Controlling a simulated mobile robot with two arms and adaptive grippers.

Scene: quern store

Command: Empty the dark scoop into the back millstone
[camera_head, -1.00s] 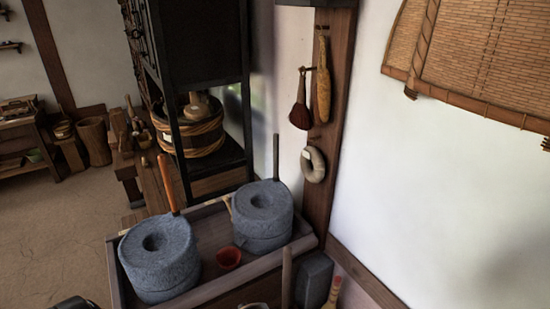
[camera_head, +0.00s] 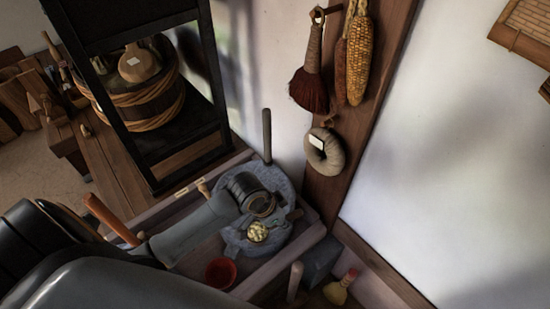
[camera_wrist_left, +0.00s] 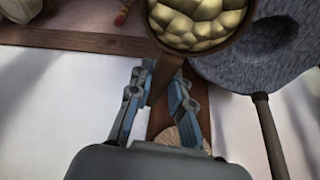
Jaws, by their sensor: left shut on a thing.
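My left gripper (camera_wrist_left: 158,98) is shut on the handle of the dark scoop (camera_wrist_left: 166,72). The scoop's round bowl is filled with pale yellowish lumps and looks about level. In the head view the scoop (camera_head: 257,233) shows in front of the back millstone (camera_head: 284,182), with my left wrist over much of the stone. In the left wrist view the bowl overlaps the edge of the grey millstone (camera_wrist_left: 235,68), beside its dark hole. The height between bowl and stone is hard to tell. My right gripper is not in view.
A red cup (camera_head: 220,273) stands in the wooden trough (camera_head: 318,231). The back millstone's upright handle (camera_head: 267,135) rises behind it. My arm hides the front millstone; an orange handle (camera_head: 110,218) shows. A ring (camera_head: 325,155) and a corn cob (camera_head: 358,60) hang on the post.

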